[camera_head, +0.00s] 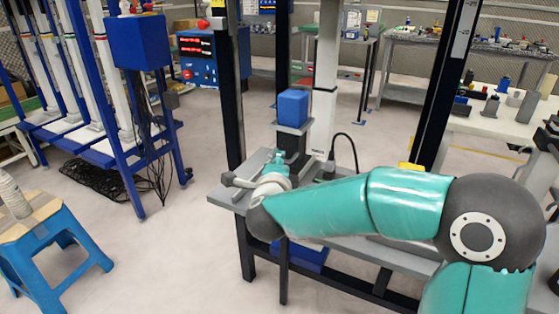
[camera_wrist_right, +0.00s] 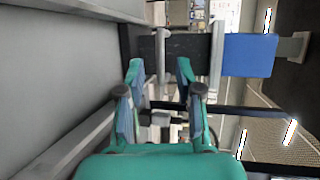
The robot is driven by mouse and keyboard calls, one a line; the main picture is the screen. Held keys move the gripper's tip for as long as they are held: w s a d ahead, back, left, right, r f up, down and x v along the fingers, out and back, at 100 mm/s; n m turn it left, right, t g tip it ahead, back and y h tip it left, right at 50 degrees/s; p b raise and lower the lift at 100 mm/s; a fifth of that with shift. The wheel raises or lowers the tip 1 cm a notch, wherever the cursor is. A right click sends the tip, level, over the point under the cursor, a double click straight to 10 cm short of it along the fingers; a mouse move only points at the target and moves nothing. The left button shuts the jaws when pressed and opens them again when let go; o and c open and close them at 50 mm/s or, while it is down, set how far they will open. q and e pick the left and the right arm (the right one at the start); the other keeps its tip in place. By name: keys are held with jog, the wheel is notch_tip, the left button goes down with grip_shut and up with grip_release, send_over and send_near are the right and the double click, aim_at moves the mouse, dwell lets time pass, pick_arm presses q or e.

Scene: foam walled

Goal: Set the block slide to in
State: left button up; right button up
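A blue block (camera_head: 292,107) sits on a grey plate on top of a dark upright piece at the bench's far side, beside a white post. In the right wrist view the blue block (camera_wrist_right: 248,55) is at the right, joined to a dark grey bar (camera_wrist_right: 190,50) with light crosspieces. My right gripper (camera_head: 277,160) is low in front of the upright piece, below the blue block. In the wrist view its fingers (camera_wrist_right: 159,75) are apart with nothing held. A light crosspiece shows beyond the gap; I cannot tell contact. The slide's setting is not readable. My left gripper is not in view.
The grey bench (camera_head: 228,197) stands between dark uprights, with the white post (camera_head: 325,90) and a black cable behind my forearm. A blue stool (camera_head: 62,245) and a blue rack (camera_head: 130,165) stand left. Floor between stool and bench is clear.

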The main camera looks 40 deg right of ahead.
jog(key=v, duration=0.7)
jog(key=shift+s+a, duration=0.15)
jog(key=shift+a, duration=0.05)
